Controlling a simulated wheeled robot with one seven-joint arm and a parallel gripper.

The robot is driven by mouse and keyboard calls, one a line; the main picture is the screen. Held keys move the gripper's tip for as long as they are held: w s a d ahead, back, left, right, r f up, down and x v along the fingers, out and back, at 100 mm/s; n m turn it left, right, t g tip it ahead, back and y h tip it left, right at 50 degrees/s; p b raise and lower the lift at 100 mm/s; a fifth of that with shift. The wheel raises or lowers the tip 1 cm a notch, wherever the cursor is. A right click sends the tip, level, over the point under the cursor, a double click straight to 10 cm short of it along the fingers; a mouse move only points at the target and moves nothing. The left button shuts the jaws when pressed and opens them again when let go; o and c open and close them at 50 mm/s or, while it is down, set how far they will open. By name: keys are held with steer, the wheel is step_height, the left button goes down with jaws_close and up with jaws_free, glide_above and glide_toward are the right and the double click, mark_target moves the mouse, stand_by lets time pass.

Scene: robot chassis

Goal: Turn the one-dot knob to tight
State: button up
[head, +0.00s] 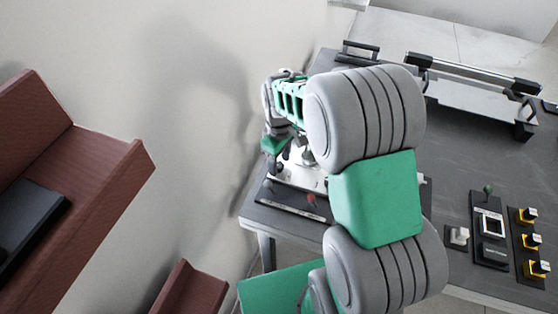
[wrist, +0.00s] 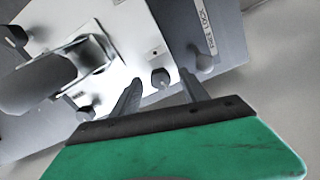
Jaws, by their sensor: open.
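My gripper (wrist: 159,79) is open and empty in the wrist view, its two dark fingers pointing at a white panel (wrist: 130,55). A black knob (wrist: 160,76) on the panel's edge area shows between the fingertips; I cannot tell whether they reach around it. A small dark mark lies near that knob, but I cannot read it as a dot count. A second black knob (wrist: 86,113) sits to the left beside small lettering. In the head view my gripper (head: 277,150) is over the white panel (head: 305,177), and my arm hides much of it.
A dark strip with a lettered label and a round grey knob (wrist: 203,63) lies right of the panel. A large grey cylinder (wrist: 40,82) stands at left. In the head view, a switch board (head: 490,238) and yellow-based knobs (head: 529,240) are right; a wall is left.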

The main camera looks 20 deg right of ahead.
steer(key=shift+f, duration=0.3)
steer(key=shift+c, duration=0.3)
jaws_close()
